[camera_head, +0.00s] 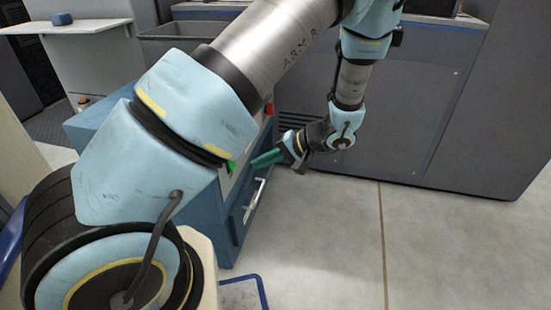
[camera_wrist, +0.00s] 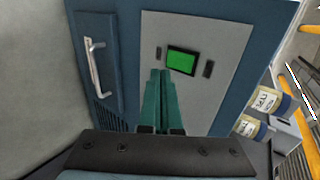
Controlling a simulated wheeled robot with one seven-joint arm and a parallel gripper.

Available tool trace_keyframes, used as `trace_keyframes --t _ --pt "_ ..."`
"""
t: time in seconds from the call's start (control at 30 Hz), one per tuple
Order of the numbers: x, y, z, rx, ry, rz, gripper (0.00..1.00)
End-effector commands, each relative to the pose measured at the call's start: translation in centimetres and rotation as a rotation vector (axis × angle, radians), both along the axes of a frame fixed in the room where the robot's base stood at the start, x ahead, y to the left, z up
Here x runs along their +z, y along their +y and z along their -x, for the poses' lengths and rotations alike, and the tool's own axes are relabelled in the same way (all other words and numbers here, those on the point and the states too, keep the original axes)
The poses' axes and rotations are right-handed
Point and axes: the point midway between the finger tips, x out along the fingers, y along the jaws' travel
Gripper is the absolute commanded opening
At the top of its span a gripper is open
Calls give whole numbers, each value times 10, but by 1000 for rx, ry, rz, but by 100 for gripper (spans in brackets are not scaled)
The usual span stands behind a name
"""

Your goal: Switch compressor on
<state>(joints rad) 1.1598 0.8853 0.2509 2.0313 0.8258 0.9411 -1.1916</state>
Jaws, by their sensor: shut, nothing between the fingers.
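The compressor looks to be the blue cabinet (camera_head: 232,228), partly hidden behind my arm in the head view. In the wrist view the blue cabinet (camera_wrist: 226,27) has a grey panel (camera_wrist: 212,38) with a lit green rectangle (camera_wrist: 181,62) and small dark parts on either side of it. In the head view a green spot (camera_head: 231,167) and a red knob (camera_head: 269,108) show on this side. My gripper (camera_head: 254,164) has green fingers, pressed together and empty, pointing at the panel. In the wrist view the fingertips (camera_wrist: 160,72) appear just beside the green rectangle; I cannot tell whether they touch.
A silver handle (camera_head: 254,200) is on the cabinet front; it also shows in the wrist view (camera_wrist: 93,67). Two labelled cans (camera_wrist: 269,100) stand right of the cabinet. A large grey machine (camera_head: 420,110) stands behind. The floor (camera_head: 440,245) at right is clear.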

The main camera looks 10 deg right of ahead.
Motion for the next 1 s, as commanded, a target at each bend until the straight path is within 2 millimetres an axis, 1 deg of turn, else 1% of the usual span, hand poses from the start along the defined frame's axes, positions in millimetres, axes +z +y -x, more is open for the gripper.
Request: trace_keyframes --t 0.03,0.07,0.2,0.33,0.5,0.77,0.9,1.0 --pt "-8 8 -4 3 0 -1 0" --pt "-11 12 -6 4 1 -2 0" --pt "-12 30 -16 2 0 0 0" --pt "-13 40 -22 1 0 1 0" --pt "-13 45 -24 1 0 1 0" --pt "-13 45 -25 0 -1 1 0" --pt "-18 47 -26 -2 -17 -34 0" --pt "-15 48 -26 1 -22 -38 0"
